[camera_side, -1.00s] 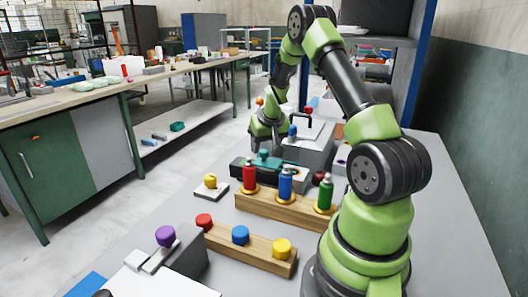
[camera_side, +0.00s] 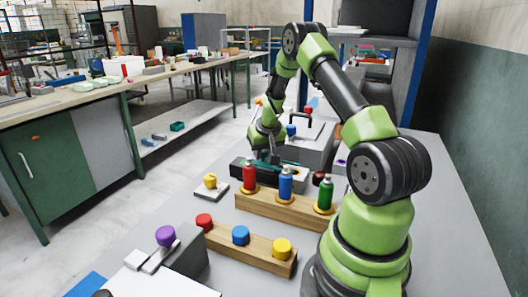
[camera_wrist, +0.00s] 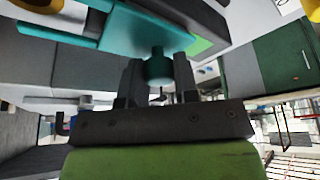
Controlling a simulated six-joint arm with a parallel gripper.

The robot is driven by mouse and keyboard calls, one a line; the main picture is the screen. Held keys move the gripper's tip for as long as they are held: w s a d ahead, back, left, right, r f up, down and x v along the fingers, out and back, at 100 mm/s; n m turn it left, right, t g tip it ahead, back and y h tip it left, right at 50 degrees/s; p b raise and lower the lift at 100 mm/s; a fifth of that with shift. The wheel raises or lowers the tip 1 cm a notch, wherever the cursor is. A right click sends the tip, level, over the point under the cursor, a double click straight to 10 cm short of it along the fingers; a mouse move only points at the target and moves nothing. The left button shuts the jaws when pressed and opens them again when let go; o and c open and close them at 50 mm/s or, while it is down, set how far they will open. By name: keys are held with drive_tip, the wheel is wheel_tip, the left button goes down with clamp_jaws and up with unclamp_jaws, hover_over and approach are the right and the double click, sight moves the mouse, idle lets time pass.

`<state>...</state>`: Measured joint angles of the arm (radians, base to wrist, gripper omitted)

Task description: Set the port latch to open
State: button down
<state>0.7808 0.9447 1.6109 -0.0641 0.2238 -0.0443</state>
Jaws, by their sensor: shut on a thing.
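A dark latch housing (camera_side: 240,170) lies behind the wooden rack in the side view. It looks like the port latch, though no label is readable. In the wrist view its teal slide (camera_wrist: 120,30) carries a round teal knob (camera_wrist: 157,66), with a green patch (camera_wrist: 200,46) beside the slide. My gripper (camera_wrist: 158,84) is shut on this teal knob, one finger on each side. In the side view my gripper (camera_side: 272,155) is down at the housing and hides most of the knob.
A wooden rack with a red (camera_side: 249,175), a blue (camera_side: 285,183) and a green bottle (camera_side: 325,194) stands close in front. A yellow knob on a plate (camera_side: 210,182) is to the left. A grey box (camera_side: 315,150) with a red-topped handle stands behind. A button block (camera_side: 268,252) lies nearer.

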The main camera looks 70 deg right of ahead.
drive_tip(key=shift+w, duration=2.95)
drive_tip(key=c, duration=0.9)
unclamp_jaws()
drive_tip(key=shift+o, duration=0.2)
drive_tip(key=v, duration=1)
